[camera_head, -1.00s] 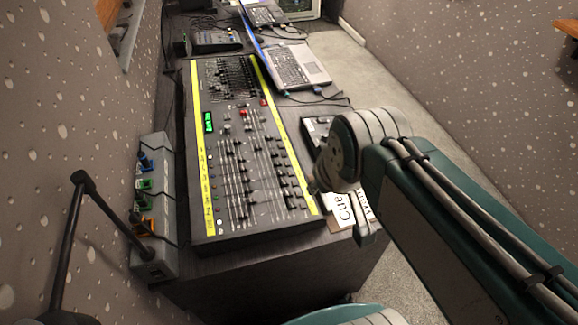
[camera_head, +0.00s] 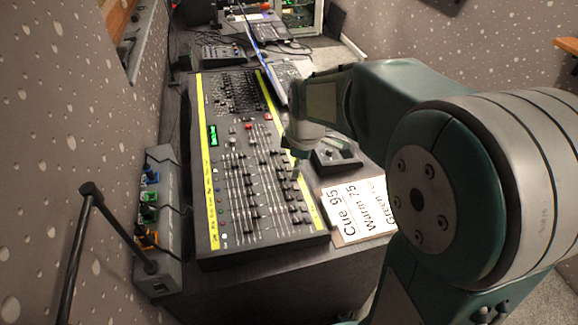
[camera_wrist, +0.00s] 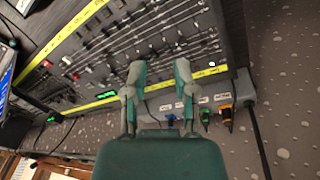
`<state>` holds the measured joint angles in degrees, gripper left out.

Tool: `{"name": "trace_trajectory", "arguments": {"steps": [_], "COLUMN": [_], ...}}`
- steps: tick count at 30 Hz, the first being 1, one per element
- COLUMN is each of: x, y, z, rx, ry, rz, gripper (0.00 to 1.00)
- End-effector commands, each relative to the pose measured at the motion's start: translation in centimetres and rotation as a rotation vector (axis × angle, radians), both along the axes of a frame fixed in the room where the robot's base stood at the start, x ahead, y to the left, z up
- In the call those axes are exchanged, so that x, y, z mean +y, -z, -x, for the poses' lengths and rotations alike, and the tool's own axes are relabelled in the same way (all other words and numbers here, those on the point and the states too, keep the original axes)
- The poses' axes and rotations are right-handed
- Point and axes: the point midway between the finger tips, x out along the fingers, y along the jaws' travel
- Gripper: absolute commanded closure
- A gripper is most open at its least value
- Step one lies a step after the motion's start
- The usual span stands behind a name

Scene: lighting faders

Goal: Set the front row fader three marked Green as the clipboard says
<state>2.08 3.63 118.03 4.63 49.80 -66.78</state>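The lighting console (camera_head: 243,247) lies on the dark desk, with rows of black-capped faders between yellow label strips. It also fills the upper part of the wrist view (camera_wrist: 120,70). The strip lettering is too small to read, so I cannot tell which fader is marked Green. The clipboard (camera_head: 358,238) beside the console reads "Cue 95", "Warm 75" and a "Green" line whose number my arm hides. My gripper (camera_wrist: 160,75) is open and empty, its two fingers apart. In the head view my gripper (camera_head: 297,170) is above the console's right side; contact cannot be judged.
A grey box (camera_head: 160,215) with blue, green and orange plugs stands left of the console. A small black controller (camera_head: 338,153) sits right of it. A laptop (camera_head: 290,72) and a smaller mixer (camera_head: 222,55) are behind. A speckled wall bounds the left side.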

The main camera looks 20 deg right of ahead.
Motion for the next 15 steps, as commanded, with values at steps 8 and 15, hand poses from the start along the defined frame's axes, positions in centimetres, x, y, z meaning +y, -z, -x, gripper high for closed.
{"name": "trace_trajectory", "arguments": {"steps": [8,15], "x": [-0.4,-0.5], "y": [5.2,9.2], "z": [-3.9,-6.1], "rx": [0.070,0.108], "ry": [-0.257,-0.447], "rz": [0.011,0.007], "gripper": [0.64,0.64]}}
